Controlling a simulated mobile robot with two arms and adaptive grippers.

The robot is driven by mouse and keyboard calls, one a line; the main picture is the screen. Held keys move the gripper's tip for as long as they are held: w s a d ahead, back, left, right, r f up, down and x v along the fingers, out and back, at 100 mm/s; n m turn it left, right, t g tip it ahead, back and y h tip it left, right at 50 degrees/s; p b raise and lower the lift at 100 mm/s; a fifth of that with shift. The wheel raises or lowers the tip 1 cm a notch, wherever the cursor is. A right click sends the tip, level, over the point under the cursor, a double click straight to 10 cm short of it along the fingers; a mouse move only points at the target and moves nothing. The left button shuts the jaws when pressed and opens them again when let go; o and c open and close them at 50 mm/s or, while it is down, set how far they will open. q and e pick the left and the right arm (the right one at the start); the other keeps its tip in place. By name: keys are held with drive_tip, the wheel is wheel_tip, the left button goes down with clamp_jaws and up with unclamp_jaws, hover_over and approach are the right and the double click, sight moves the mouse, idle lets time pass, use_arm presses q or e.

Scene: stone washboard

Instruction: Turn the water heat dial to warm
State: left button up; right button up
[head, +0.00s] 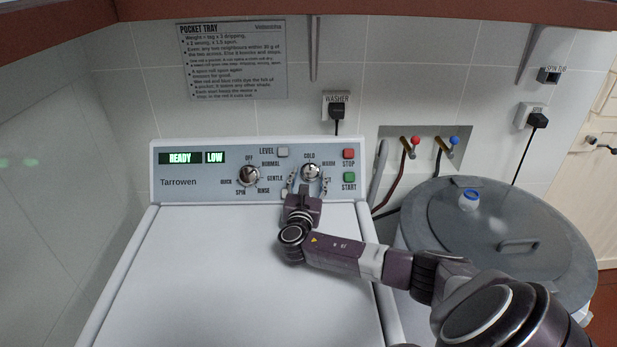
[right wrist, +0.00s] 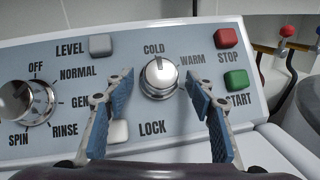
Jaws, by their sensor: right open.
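The water heat dial (head: 311,173) is a round silver knob on the washer's control panel, between the COLD and WARM labels. In the right wrist view, gaps show between the dial and both blue-padded fingers of the right gripper (right wrist: 159,84). The fingers partly cover nearby labels. My left gripper is not in view.
A second dial (head: 249,176) sits to the left. The red STOP button (head: 348,154) and green START button (head: 348,178) are close on the right. A LEVEL button (head: 283,152) is above left. The white washer lid (head: 220,270) is clear; a grey tub lid (head: 450,235) stands right.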

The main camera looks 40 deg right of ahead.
drive_tip(key=c, duration=1.2)
drive_tip(key=shift+o, duration=0.2)
drive_tip(key=shift+w+m, duration=0.1)
drive_tip(key=shift+m, duration=0.2)
drive_tip(key=m+g+h, duration=0.1)
drive_tip(key=m+g, duration=0.1)
drive_tip(key=m, duration=0.1)
drive_tip(key=shift+w+a+b, duration=0.15)
drive_tip(key=shift+b, duration=0.2)
drive_tip(key=m+g, duration=0.2)
drive_tip(key=m, duration=0.1)
drive_tip(key=shift+w+r+m+g, duration=0.1)
drive_tip(key=shift+w+m+g, duration=0.05)
drive_tip(key=shift+m+g, duration=0.25)
drive_tip(key=m+g, duration=0.1)
drive_tip(key=m, duration=0.1)
drive_tip(key=m+g, duration=0.1)
drive_tip(key=m, duration=0.1)
drive_tip(key=shift+w+a+r+b, duration=0.1)
drive_tip(key=shift+w+r+b, duration=0.1)
drive_tip(key=shift+b, duration=0.2)
drive_tip(key=shift+w+r+m+g+y, duration=0.15)
drive_tip(key=shift+m+g+y, duration=0.25)
drive_tip(key=shift+m+g, duration=0.85)
drive_tip(key=shift+m, duration=0.45)
